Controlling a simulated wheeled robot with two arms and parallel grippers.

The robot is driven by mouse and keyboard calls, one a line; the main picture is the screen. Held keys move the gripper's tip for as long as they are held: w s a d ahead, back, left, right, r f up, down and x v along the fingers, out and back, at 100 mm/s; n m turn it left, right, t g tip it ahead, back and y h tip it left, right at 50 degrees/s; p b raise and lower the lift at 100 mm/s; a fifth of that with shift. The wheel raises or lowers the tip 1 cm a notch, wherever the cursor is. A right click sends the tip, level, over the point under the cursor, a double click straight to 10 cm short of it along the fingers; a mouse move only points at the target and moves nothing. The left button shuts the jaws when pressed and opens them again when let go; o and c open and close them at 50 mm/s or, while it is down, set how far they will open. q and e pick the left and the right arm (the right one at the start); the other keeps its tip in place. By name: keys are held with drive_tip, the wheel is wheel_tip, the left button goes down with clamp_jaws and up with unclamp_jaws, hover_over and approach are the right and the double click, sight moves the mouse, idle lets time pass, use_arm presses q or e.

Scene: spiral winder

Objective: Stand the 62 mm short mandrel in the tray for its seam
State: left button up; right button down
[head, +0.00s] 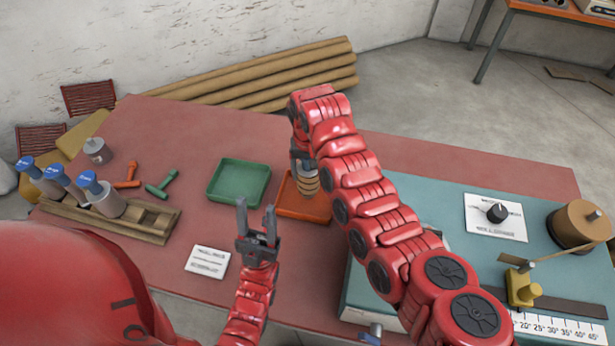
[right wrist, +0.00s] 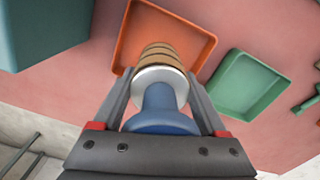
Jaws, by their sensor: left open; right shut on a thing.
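The short mandrel (head: 307,182) has a tan wrapped body with dark spiral lines; in the right wrist view its blue end and pale collar (right wrist: 158,82) show. My right gripper (head: 303,158) is shut on it, at its upper end. It looks roughly upright at the orange tray (head: 290,209), which also shows in the right wrist view (right wrist: 201,50). Whether its lower end touches the tray floor is hidden. A green tray (head: 238,182) sits left of the orange one, also in the right wrist view (right wrist: 250,84). My left gripper (head: 256,217) is open and empty, in front of the trays.
A wooden rack (head: 150,218) at left holds several blue-capped pieces. Orange (head: 127,177) and green (head: 163,185) T-handled tools and a grey can (head: 96,151) lie nearby. A white card (head: 207,262) lies in front. The teal winder bed (head: 450,205) fills the right.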

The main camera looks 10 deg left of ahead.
drive_tip(key=shift+w+a+r, duration=0.15)
drive_tip(key=shift+w, duration=0.1)
wheel_tip(320, 180, down, 2)
drive_tip(key=shift+f+p, duration=0.2)
drive_tip(key=shift+p, duration=0.6)
drive_tip(key=shift+f, duration=0.65)
drive_tip(key=shift+f, duration=0.1)
drive_tip(key=shift+f, duration=0.15)
unclamp_jaws()
